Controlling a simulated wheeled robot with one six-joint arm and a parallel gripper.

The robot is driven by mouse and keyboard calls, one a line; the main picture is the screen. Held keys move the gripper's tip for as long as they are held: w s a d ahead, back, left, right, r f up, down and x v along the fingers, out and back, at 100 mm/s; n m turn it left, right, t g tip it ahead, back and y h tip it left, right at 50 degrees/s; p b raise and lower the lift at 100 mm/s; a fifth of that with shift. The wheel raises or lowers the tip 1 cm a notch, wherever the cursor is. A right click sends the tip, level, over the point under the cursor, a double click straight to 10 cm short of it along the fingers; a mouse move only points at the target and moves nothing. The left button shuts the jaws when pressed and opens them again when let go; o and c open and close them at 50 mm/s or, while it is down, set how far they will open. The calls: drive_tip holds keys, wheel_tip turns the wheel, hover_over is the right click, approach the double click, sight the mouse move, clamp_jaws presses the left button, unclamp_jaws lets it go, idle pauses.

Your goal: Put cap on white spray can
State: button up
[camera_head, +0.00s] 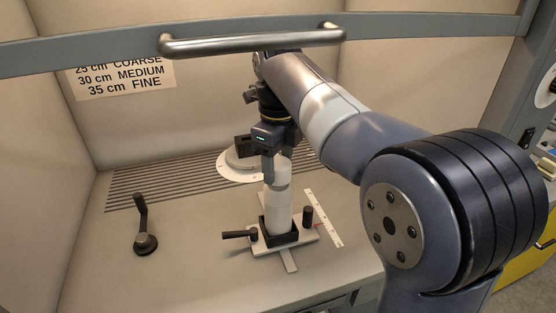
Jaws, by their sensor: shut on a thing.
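The white spray can (279,213) stands upright in a black square holder on a flat cross-shaped fixture (291,255). A white cap (283,171) is at the top of the can, in line with it. A slightly darker band shows between cap and can; I cannot tell whether the cap is seated or just above it. My gripper (275,168) reaches down from above and is shut on the cap. One finger shows at the cap's left side; the other is mostly hidden.
A black crank handle (144,228) stands at the left of the bench. The fixture has a black lever (239,234) and a black knob (308,215). A white strip scale (324,218) lies to the right. A metal bar handle (250,40) crosses above.

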drive_tip(key=shift+f+b, duration=0.4)
drive_tip(key=shift+f, duration=0.6)
idle(0.8)
drive_tip(key=shift+f+m+p, duration=0.15)
drive_tip(key=shift+m+p, duration=0.15)
drive_tip(key=shift+p, duration=0.8)
idle(1.5)
drive_tip(key=o, duration=1.5)
drive_tip(key=shift+r, duration=0.2)
